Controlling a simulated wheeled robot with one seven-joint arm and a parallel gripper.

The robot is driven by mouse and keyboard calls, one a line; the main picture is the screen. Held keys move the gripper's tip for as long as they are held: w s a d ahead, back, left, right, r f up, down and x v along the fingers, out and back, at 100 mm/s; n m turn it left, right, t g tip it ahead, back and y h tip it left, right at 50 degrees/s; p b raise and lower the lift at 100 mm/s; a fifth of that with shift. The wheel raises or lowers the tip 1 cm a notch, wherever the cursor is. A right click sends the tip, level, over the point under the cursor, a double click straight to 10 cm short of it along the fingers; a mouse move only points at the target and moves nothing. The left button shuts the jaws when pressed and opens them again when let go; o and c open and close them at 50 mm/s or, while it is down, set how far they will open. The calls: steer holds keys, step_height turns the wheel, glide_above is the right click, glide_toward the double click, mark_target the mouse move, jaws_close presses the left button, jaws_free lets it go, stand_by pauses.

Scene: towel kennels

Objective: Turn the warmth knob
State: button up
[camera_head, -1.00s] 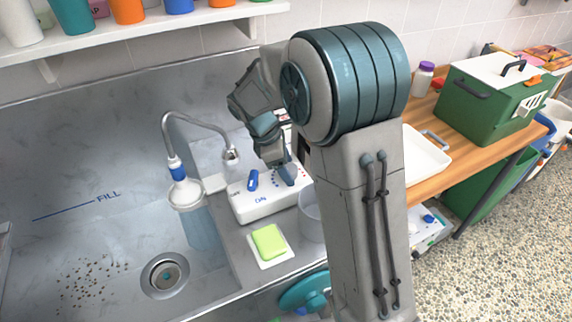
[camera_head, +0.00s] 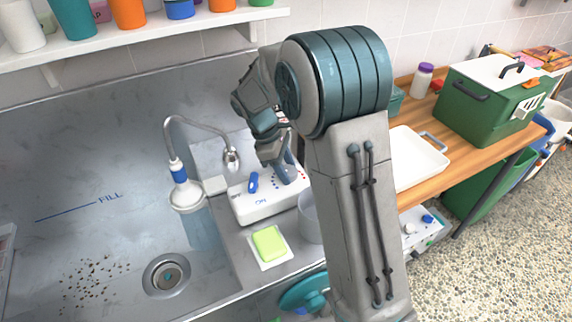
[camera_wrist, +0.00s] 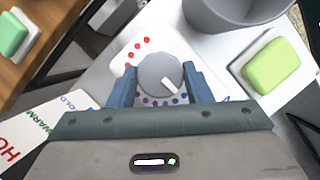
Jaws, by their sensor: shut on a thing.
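The warmth knob (camera_wrist: 160,73) is a round grey dial with a white pointer line. The line points to the lower right, toward the blue dots in the wrist view. Red dots lie on the other side. The knob sits on a white control box (camera_head: 246,211) beside the sink, with a blue switch (camera_head: 253,182) and the word ON. My gripper (camera_wrist: 159,86) is shut on the knob, one blue finger on each side. In the head view my gripper (camera_head: 284,172) reaches down onto the box, and the knob is mostly hidden there.
A card (camera_wrist: 30,130) reads WARM and COLD.

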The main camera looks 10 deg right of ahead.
steer(key=m, duration=0.2)
steer(key=m+g+y+p, duration=0.1)
steer(key=shift+w+d+r+m, duration=0.1)
steer(key=shift+w+r+m, duration=0.05)
steer(key=shift+m, duration=0.25)
steer(key=m+g+y+p, duration=0.1)
steer(key=m, duration=0.2)
steer(key=shift+m, duration=0.3)
steer(key=m, duration=0.1)
steer(key=m+y, duration=0.1)
steer(key=m, duration=0.1)
steer(key=shift+w+d+m+g, duration=0.1)
steer(key=shift+d+m+g, duration=0.05)
steer(key=shift+m+g, duration=0.15)
steer(key=shift+m+y, duration=0.8)
steer(key=shift+m, duration=0.8)
steer(key=shift+d+m, duration=0.1)
steer(key=shift+m, duration=0.2)
steer(key=o, duration=1)
